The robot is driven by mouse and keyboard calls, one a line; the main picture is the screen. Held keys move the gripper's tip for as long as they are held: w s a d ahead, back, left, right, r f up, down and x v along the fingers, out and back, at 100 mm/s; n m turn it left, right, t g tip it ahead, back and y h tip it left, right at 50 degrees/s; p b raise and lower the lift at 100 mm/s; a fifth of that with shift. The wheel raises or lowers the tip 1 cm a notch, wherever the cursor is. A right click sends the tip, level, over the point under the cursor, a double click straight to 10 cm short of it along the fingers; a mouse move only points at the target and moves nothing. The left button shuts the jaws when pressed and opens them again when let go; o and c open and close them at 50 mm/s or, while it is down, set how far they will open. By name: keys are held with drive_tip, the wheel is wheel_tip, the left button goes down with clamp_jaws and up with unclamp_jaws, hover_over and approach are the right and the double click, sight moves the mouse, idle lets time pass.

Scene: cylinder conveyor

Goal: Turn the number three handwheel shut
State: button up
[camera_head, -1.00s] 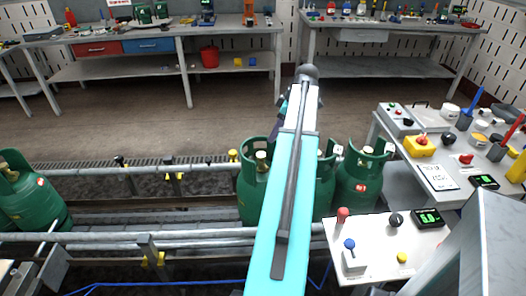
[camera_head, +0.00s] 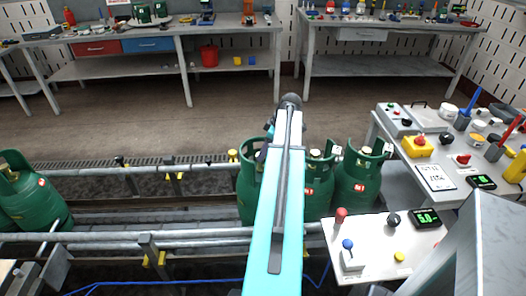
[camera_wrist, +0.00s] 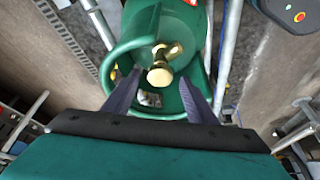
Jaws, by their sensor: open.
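Green gas cylinders stand in a row on the conveyor: a left one (camera_head: 247,200), a middle one (camera_head: 319,190) and a right one (camera_head: 358,188). I cannot read which is number three. In the wrist view, a green cylinder (camera_wrist: 145,30) with an open collar shows a brass valve with a round handwheel (camera_wrist: 160,77). My gripper (camera_wrist: 160,80) is open, its two dark fingers inside the collar area, one on each side of the handwheel with gaps beside it. In the head view my arm hides part of the left cylinder, and the fingers are not clear there.
More green cylinders (camera_head: 32,195) stand at the conveyor's left. Metal rails (camera_head: 200,233) run along both sides. A control panel (camera_head: 378,250) with knobs stands front right, beside a cluttered grey table (camera_head: 465,185). Workbenches stand at the back; the floor (camera_head: 150,125) between is clear.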

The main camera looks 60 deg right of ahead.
drive_tip(key=shift+w+f, duration=0.2)
drive_tip(key=shift+f, duration=0.3)
drive_tip(key=c, duration=1.1)
drive_tip(key=shift+o, duration=0.2)
drive_tip(key=shift+a, duration=0.1)
